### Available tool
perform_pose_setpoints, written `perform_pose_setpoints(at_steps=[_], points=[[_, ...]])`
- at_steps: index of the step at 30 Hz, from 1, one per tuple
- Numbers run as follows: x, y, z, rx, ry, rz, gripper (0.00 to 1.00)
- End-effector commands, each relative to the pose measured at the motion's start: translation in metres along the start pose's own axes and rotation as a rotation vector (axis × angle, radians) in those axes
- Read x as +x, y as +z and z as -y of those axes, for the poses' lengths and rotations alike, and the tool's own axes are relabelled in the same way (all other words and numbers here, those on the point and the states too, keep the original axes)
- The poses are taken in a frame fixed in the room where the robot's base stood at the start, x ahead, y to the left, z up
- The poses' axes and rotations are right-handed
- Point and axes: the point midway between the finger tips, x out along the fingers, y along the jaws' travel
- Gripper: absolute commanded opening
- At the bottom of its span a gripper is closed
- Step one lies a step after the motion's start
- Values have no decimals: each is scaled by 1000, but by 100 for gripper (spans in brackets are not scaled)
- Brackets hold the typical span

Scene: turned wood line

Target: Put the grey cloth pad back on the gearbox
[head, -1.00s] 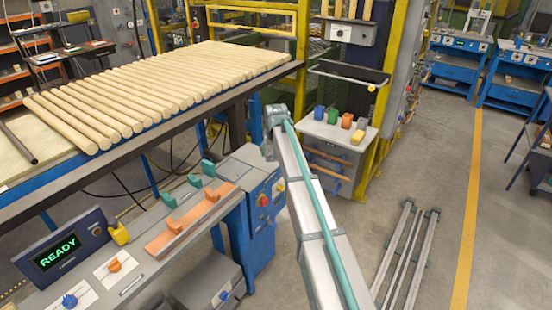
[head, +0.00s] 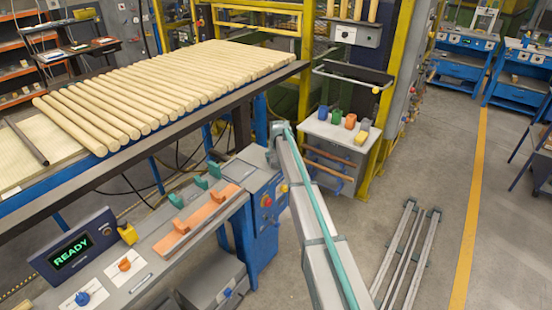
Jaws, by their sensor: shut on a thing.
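My arm rises from the bottom middle in the head view, and its far joint stands beside the right end of the grey control bench (head: 150,240). My gripper is not in view. I cannot make out the grey cloth pad anywhere. I cannot identify the gearbox for certain; a grey box (head: 212,283) with a blue knob stands low beneath the bench, partly cut off by the bottom edge.
Many wooden rods (head: 180,92) lie on the rack at left. The bench carries a READY display (head: 70,250), an orange rail (head: 188,222) and green brackets (head: 201,182). Metal rails (head: 408,255) lie on the floor at right. Coloured blocks (head: 350,121) stand on a small cabinet.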

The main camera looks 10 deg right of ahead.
Motion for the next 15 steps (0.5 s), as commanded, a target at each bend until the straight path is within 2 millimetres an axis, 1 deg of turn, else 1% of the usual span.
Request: perform_pose_setpoints(at_steps=[4,15], points=[[9,4,0,0,0,0,33],[14,6,0,0,0,-1,33]])
